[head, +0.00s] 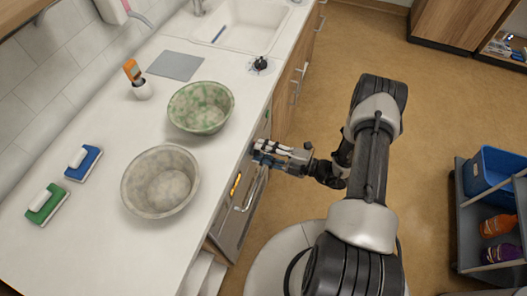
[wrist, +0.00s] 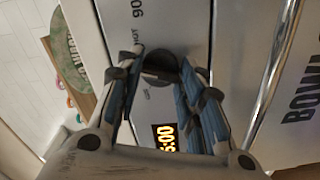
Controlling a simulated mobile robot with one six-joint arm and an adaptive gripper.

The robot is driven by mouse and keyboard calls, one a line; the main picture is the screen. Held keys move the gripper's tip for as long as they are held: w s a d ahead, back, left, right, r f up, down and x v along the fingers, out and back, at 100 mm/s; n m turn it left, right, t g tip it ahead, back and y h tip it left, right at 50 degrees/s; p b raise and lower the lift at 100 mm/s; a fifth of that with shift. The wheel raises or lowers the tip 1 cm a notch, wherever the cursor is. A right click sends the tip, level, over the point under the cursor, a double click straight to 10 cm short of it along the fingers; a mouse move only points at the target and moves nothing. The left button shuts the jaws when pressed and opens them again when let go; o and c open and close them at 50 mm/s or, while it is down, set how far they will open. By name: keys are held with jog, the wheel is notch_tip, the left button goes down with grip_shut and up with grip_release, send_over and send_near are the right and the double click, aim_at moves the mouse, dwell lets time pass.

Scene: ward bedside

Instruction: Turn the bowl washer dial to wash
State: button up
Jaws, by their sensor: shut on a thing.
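The bowl washer (head: 228,226) is set under the counter, with its front facing my arm. In the wrist view its grey panel (wrist: 180,20) carries a dark round dial (wrist: 160,66), a lit orange display (wrist: 165,137) and the printed words "HOT 90". My gripper (wrist: 163,68) is shut on the dial, one blue-padded finger at each side of it. In the head view my gripper (head: 258,149) is at the washer's front, just below the counter edge, and hides the dial. I cannot tell which mark the dial points to.
Two speckled bowls, one grey (head: 160,181) and one green-spotted (head: 200,107), stand on the counter (head: 95,235) above. A trolley (head: 458,215) with a blue bin stands right. Floor behind my arm is clear.

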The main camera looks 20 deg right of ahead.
jog(key=o, duration=1.1)
jog(key=shift+c, duration=0.2)
jog(key=v, duration=1.2)
jog(key=shift+r, duration=0.1)
